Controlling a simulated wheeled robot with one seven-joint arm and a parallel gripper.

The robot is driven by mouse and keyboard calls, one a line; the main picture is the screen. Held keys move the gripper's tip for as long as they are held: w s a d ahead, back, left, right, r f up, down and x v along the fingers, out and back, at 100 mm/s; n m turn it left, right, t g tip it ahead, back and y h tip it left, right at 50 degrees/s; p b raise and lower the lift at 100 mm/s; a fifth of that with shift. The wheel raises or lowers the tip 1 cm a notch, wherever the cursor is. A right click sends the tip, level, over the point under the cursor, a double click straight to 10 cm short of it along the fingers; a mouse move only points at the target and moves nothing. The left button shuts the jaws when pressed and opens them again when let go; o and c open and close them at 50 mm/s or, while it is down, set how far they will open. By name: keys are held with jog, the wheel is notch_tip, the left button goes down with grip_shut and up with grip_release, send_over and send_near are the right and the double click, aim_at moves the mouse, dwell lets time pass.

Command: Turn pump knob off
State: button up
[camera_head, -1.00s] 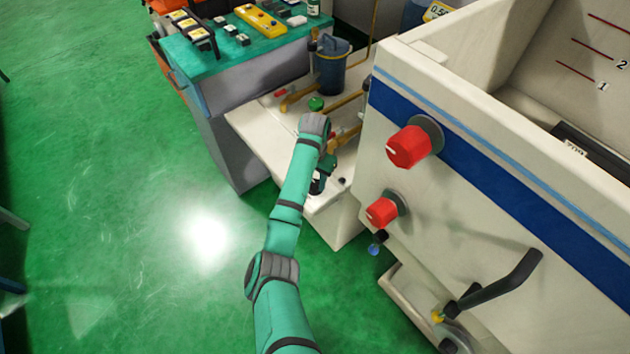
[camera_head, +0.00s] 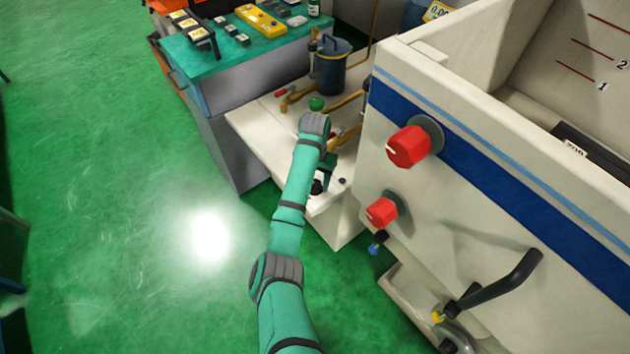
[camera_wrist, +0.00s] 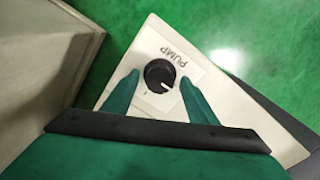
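The pump knob (camera_wrist: 158,75) is round and black with a white pointer line, on a white plate (camera_wrist: 185,68) marked PUMP, which reads upside down in the wrist view. The pointer line points to the lower right there. My gripper (camera_wrist: 157,88) is open, with one green finger on each side of the knob. Small gaps show beside the knob; whether a finger touches it I cannot tell. In the head view the knob (camera_head: 317,187) is a small dark shape on the white bench, partly hidden by my wrist.
A white machine with red knobs (camera_head: 408,147) and a black lever (camera_head: 500,283) stands close on the right. Pipes, a green valve knob (camera_head: 316,103) and a dark blue canister (camera_head: 332,68) are behind.

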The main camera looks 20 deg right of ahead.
jog(key=shift+r, duration=0.15)
notch_tip(320, 180, up, 7)
jog(key=shift+w+r, duration=0.1)
jog(key=shift+r, duration=1.65)
